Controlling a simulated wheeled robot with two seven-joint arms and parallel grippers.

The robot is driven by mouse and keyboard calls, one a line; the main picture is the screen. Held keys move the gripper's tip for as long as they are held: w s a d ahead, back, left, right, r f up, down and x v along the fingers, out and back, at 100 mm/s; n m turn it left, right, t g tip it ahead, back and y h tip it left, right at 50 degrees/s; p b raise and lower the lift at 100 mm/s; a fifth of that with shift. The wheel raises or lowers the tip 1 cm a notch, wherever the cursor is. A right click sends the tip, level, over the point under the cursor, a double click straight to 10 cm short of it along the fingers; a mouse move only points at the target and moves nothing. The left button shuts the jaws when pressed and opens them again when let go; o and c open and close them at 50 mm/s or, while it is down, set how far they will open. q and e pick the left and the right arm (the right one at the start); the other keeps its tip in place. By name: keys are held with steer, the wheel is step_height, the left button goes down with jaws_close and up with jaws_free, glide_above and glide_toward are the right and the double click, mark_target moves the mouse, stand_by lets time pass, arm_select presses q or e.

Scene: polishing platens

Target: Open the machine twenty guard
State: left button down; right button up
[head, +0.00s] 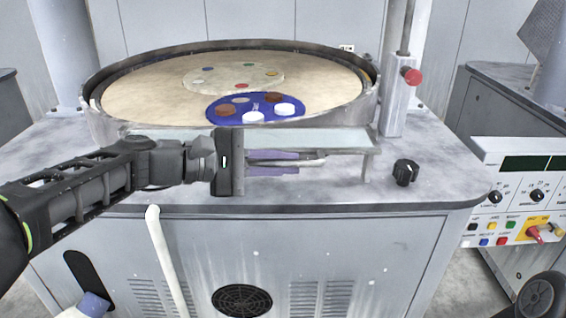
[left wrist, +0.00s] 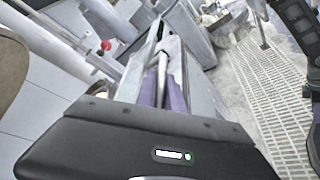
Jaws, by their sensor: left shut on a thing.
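The guard (head: 350,141) is a pale flat panel with a bar handle along the front of the round polishing machine. My left gripper (head: 296,163) comes in from the left, and its purple fingers are shut on the guard's handle (head: 312,163). In the left wrist view the purple fingers (left wrist: 160,92) close around the pale handle bar (left wrist: 163,70). The platen (head: 140,85) behind the guard is a wide tan disc inside a dark rim. My right gripper is not in view.
A blue carrier disc (head: 240,97) with round samples lies on the platen. A black knob (head: 405,172) stands on the machine top, right of the guard. A red button (head: 411,76) sits on a post. A control panel (head: 516,190) is at the right.

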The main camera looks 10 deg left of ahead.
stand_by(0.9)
arm_select(q)
steer(key=r+p, duration=0.1)
steer(key=p, duration=0.2)
steer(key=r+n+g+p, duration=0.1)
steer(key=r+p, duration=0.1)
steer(key=p, duration=0.1)
steer(key=r+n+p, duration=0.1)
steer(key=p, duration=0.3)
steer(key=shift+w+a+r, duration=0.1)
steer(key=shift+w+r, duration=0.05)
steer(key=shift+w, duration=0.2)
steer(key=c, duration=1.5)
jaws_free()
steer(key=shift+o, duration=0.2)
steer(key=b+v, duration=0.1)
steer(key=v, duration=0.7)
